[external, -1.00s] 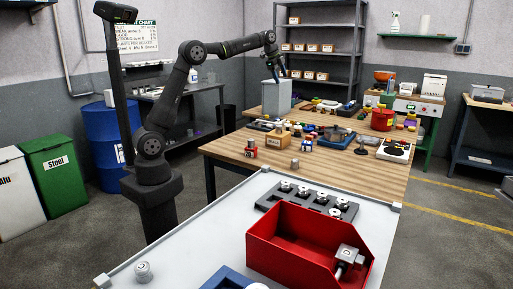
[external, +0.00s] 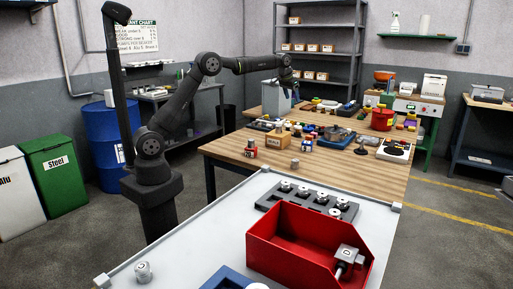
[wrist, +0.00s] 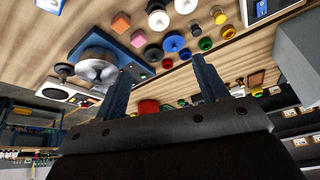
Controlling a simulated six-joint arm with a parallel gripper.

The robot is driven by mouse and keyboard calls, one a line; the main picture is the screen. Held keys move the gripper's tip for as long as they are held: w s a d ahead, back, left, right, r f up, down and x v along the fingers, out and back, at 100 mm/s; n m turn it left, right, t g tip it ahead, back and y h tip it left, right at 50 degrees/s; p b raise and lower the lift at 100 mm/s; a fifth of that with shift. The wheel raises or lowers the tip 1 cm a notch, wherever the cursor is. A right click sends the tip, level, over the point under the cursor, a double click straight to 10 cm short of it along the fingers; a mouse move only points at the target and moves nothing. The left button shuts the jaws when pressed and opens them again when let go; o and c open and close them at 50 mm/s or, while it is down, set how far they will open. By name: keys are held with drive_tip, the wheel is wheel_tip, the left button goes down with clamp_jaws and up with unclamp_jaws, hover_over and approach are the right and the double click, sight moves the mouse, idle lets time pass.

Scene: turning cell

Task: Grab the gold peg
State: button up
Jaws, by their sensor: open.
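My gripper (external: 296,97) is over the wooden table in the external view, beside the grey box. In the wrist view my gripper (wrist: 163,63) shows two dark blue fingers held wide apart, with nothing gripped between them. A small gold-coloured upright piece (wrist: 240,82) stands on the table just right of the right finger in the wrist view. A second yellow-gold piece (wrist: 218,14) lies farther up, past the fingertips. I cannot tell for certain which one is the gold peg. In the external view the pieces are too small to pick it out.
The wooden table (external: 226,151) holds many coloured pieces. The grey box (external: 278,97) stands close to my gripper. In the wrist view, a blue fixture with a metal disc (wrist: 97,68) lies left of the fingers. A red bin (external: 270,240) sits on the nearer white table.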

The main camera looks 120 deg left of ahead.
drive_tip(key=f+n, duration=0.1)
hover_over(296, 127)
drive_tip(key=f, duration=1.1)
drive_tip(key=shift+a+f, duration=0.1)
drive_tip(key=shift+a, duration=0.2)
drive_tip(key=shift+x, duration=2.6)
drive_tip(key=shift+s, duration=0.15)
drive_tip(key=c, duration=1.2)
